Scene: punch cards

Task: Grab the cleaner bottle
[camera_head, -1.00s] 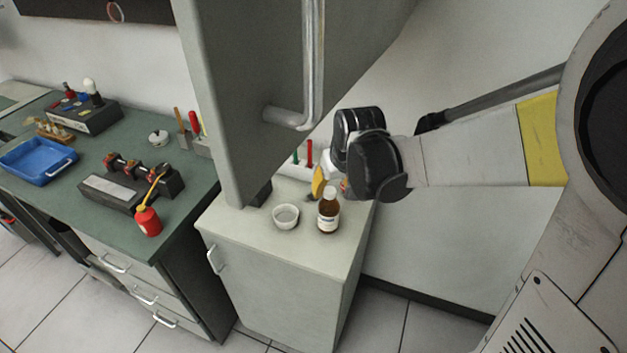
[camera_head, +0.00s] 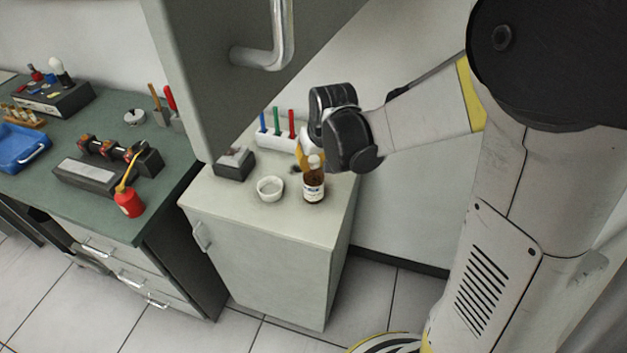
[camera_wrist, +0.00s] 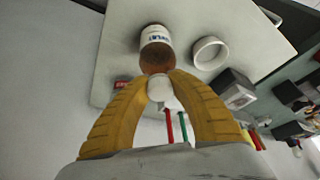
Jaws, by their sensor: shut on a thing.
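The brown cleaner bottle (camera_head: 313,189) with a white label and white cap stands near the front right of the white cabinet top. In the wrist view the bottle (camera_wrist: 157,50) lies straight ahead between the yellow fingers. My gripper (camera_head: 312,162) comes from above and the right, at the bottle's neck and cap. In the wrist view my gripper (camera_wrist: 158,80) has its two fingertips closed in on both sides of the neck below the white cap. The bottle looks upright, and I cannot tell whether its base touches the cabinet top.
A white bowl (camera_head: 270,188) stands just left of the bottle. A dark box (camera_head: 234,164) and a white marker holder (camera_head: 277,143) are behind. A grey wall cupboard (camera_head: 215,90) with a handle hangs close to the left. The green bench (camera_head: 70,205) holds tools and a red oil can (camera_head: 129,203).

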